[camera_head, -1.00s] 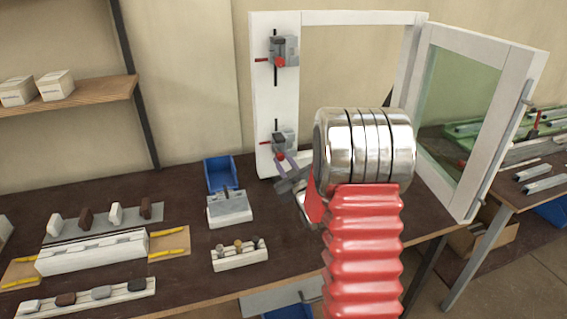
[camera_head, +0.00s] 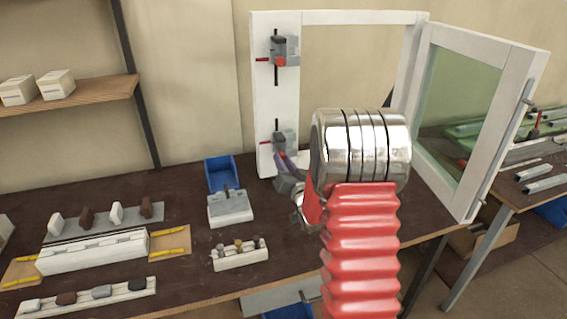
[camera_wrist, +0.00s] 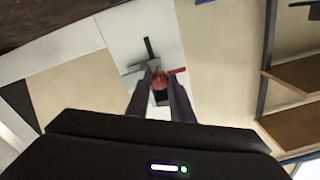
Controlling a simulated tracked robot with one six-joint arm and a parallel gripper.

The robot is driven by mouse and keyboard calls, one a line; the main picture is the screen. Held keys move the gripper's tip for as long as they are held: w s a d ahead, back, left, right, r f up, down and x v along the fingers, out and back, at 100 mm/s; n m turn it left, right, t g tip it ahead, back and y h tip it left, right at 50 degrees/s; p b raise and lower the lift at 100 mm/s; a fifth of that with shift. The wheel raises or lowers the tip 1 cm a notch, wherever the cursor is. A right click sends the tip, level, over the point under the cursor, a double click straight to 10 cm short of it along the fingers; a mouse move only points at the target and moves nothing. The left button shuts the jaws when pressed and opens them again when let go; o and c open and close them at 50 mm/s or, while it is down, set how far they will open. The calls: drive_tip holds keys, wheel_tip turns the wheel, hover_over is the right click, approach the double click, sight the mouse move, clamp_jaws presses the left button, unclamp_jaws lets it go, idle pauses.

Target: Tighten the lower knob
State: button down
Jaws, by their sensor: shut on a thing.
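The lower clamp (camera_head: 284,138) is a grey block with a dark rod and a red bar, fixed low on the white frame's left post. Its red lower knob (camera_wrist: 161,80) shows in the wrist view between my gripper's two dark fingers. My gripper (camera_wrist: 161,84) is shut on that knob. In the head view my gripper (camera_head: 284,164) meets the underside of the lower clamp, and the knob is mostly hidden there. The upper clamp (camera_head: 285,50), with its own red upper knob (camera_head: 281,62), sits higher on the same post, apart from my gripper.
The white frame (camera_head: 350,18) has an open glazed sash (camera_head: 455,110) at right, close to my arm. A blue bin (camera_head: 221,174), a grey-topped block (camera_head: 230,208) and white racks of small parts (camera_head: 238,257) stand on the dark bench. Bare bench lies between them.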

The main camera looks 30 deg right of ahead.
drive_tip(key=shift+m, duration=0.4)
drive_tip(key=c, duration=1.6)
unclamp_jaws()
drive_tip(key=shift+o, duration=0.2)
drive_tip(key=v, duration=1.3)
drive_tip(key=shift+s, duration=0.4)
